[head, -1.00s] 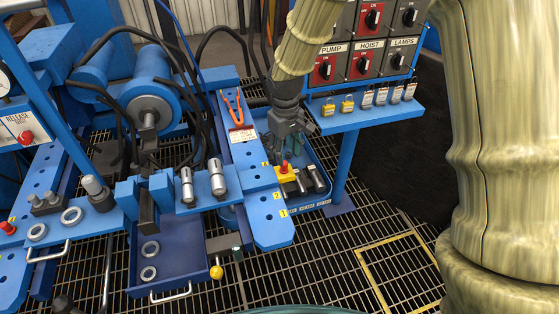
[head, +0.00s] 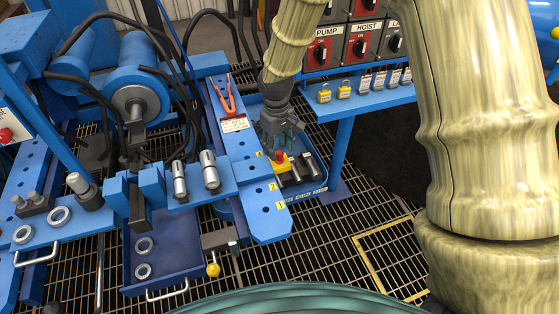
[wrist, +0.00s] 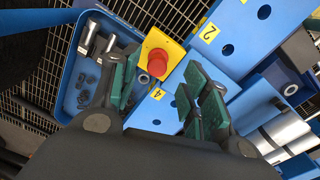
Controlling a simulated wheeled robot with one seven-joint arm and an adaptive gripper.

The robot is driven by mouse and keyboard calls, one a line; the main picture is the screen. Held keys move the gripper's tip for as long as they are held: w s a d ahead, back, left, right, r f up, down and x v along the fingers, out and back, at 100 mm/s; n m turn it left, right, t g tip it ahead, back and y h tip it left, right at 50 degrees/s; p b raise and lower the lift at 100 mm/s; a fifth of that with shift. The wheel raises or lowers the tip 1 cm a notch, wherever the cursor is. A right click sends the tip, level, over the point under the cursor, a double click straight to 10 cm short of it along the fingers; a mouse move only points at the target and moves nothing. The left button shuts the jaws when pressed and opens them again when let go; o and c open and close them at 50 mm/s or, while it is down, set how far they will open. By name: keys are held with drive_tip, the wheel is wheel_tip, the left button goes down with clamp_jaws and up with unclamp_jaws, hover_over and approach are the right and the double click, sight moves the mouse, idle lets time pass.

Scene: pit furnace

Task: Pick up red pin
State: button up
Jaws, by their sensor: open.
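A red round-headed piece (head: 278,156), the only red pin-like thing near my gripper, stands on a yellow square plate (head: 284,166) beside the numbered blue beam (head: 262,206). In the wrist view the red head (wrist: 157,62) shows on its yellow plate (wrist: 172,50), with a small grey ring at its near side. Its shank is not visible. My gripper (head: 281,136) hangs just above and behind it in the head view. In the wrist view my gripper (wrist: 164,92) is open, its green-padded fingers spread apart and empty. The red head lies beyond the left finger's tip.
A blue tray (wrist: 66,92) with metal parts adjoins the plate. The blue shelf with padlocks (head: 372,101) and its post (head: 340,158) stand to the right. Metal cylinders (head: 209,170) stand left of the beam. Open grating floor (head: 330,240) lies in front.

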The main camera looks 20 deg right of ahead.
sight(280, 152)
drive_tip(key=f, duration=0.4)
drive_tip(key=shift+w+d+b, duration=0.1)
drive_tip(key=shift+d+b, duration=0.1)
drive_tip(key=shift+b, duration=0.15)
clamp_jaws()
drive_tip(key=shift+r, duration=0.1)
wheel_tip(280, 152, up, 10)
drive_tip(key=shift+f+p, duration=0.1)
drive_tip(key=shift+p, duration=0.8)
